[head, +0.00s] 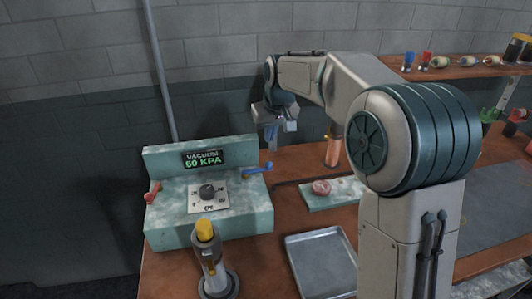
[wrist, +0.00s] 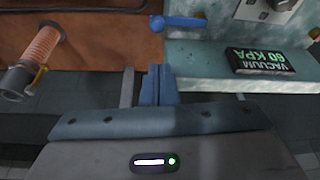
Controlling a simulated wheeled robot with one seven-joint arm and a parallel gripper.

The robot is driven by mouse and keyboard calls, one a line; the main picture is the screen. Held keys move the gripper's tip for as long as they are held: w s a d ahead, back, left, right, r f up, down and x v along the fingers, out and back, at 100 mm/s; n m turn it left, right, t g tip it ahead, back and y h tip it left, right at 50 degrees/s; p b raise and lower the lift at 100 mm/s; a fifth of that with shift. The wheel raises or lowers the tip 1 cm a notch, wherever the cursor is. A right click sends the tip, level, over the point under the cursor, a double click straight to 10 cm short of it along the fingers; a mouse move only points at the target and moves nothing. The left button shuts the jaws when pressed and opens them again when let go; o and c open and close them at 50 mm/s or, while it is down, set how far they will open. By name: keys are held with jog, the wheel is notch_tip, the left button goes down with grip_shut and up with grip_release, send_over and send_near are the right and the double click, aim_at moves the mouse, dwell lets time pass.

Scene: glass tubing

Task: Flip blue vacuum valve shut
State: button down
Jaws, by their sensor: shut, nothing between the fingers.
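The blue vacuum valve (head: 257,169) is a blue lever at the right end of the mottled green-grey vacuum unit (head: 170,238). It points out to the right, about level. In the wrist view the blue lever (wrist: 180,22) lies just ahead of my fingers, across the gap between the unit's edge and the wooden bench. My gripper (head: 271,132) hangs behind and above the lever in the head view. Its fingers (wrist: 157,75) are together with nothing between them, apart from the lever.
The unit's display (head: 203,160) reads VACUUM 60 KPA, above a dial (head: 208,192). A red lever (head: 153,192) is at its left. A copper coil (head: 333,150) stands on the bench right of my gripper. A yellow-topped cylinder (head: 210,255) and metal tray (head: 322,265) are in front.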

aim_at(257, 170)
jog(key=p+x, duration=0.1)
jog(key=x, duration=0.9)
jog(key=shift+s+d, duration=0.1)
jog(key=shift+d, duration=0.15)
dwell(0.3)
